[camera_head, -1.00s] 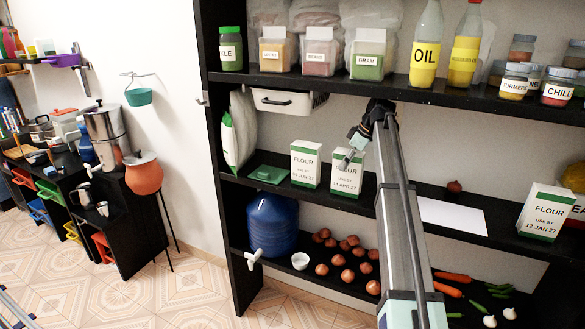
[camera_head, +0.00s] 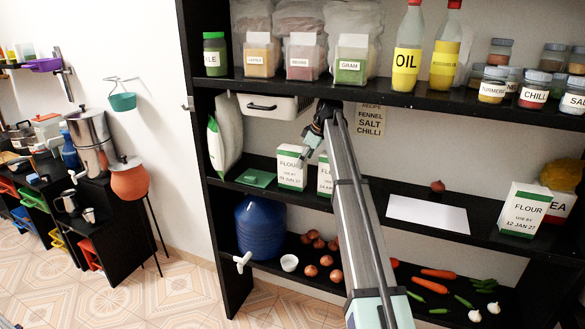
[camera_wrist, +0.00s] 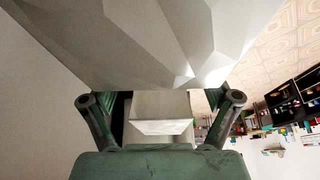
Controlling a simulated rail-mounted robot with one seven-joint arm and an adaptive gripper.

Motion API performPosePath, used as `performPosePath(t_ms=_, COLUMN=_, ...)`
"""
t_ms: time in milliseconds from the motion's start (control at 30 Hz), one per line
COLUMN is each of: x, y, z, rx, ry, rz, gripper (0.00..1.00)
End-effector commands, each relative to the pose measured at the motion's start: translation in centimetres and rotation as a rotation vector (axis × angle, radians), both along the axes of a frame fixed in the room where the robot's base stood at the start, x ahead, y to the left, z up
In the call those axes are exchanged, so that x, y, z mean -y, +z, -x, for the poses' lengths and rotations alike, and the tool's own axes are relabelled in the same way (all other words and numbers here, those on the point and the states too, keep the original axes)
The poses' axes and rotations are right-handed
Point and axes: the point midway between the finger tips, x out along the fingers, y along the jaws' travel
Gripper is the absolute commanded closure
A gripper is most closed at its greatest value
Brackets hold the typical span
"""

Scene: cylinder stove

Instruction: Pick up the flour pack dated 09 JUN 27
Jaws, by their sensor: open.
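The flour pack dated 09 JUN 27 (camera_head: 291,168), white with green bands, stands upright on the middle shelf at left; its small date is just legible. A second flour pack (camera_head: 325,180), dated 14 APR 27 in the earlier view, stands right of it, partly hidden by my arm. A third flour pack (camera_head: 523,210), dated 12 JAN 27, stands at far right. My gripper (camera_head: 305,158) is open, at the upper right of the first pack; I cannot tell whether they touch. In the wrist view, a pale box (camera_wrist: 160,112) shows between the open fingers, its label unseen.
A green flat item (camera_head: 257,178) and a white bag (camera_head: 228,130) are left of the packs. A white basket (camera_head: 272,107) hangs above them. A white sheet (camera_head: 427,214) lies on the shelf to the right. A large pale faceted surface (camera_wrist: 140,45) fills the upper wrist view.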

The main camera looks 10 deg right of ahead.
Motion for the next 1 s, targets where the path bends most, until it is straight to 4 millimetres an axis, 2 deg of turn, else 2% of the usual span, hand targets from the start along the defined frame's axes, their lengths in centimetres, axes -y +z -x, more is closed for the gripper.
performPosePath(t_ms=167, x=-2.2, y=0.1, z=-1.4, rx=-0.001, ry=0.002, rz=0.001, gripper=0.12)
performPosePath(t_ms=300, x=-2.3, y=-1.0, z=-1.4, rx=-0.001, ry=0.000, rz=0.000, gripper=0.12)
performPosePath(t_ms=467, x=-2.3, y=-1.1, z=-1.4, rx=0.000, ry=0.000, rz=0.000, gripper=0.12)
performPosePath(t_ms=500, x=-2.3, y=-1.1, z=-1.4, rx=0.000, ry=0.000, rz=0.000, gripper=0.16)
performPosePath(t_ms=533, x=-2.3, y=-1.1, z=-1.4, rx=0.000, ry=0.000, rz=0.000, gripper=0.27)
performPosePath(t_ms=667, x=-2.3, y=-1.1, z=-1.4, rx=0.000, ry=0.000, rz=0.000, gripper=0.73)
performPosePath(t_ms=700, x=-2.3, y=-1.1, z=-1.4, rx=0.000, ry=0.000, rz=0.000, gripper=0.87)
performPosePath(t_ms=733, x=-2.3, y=-1.1, z=-1.4, rx=0.000, ry=0.000, rz=0.000, gripper=0.90)
performPosePath(t_ms=1000, x=-2.3, y=-1.2, z=-1.4, rx=-0.002, ry=0.001, rz=0.000, gripper=0.94)
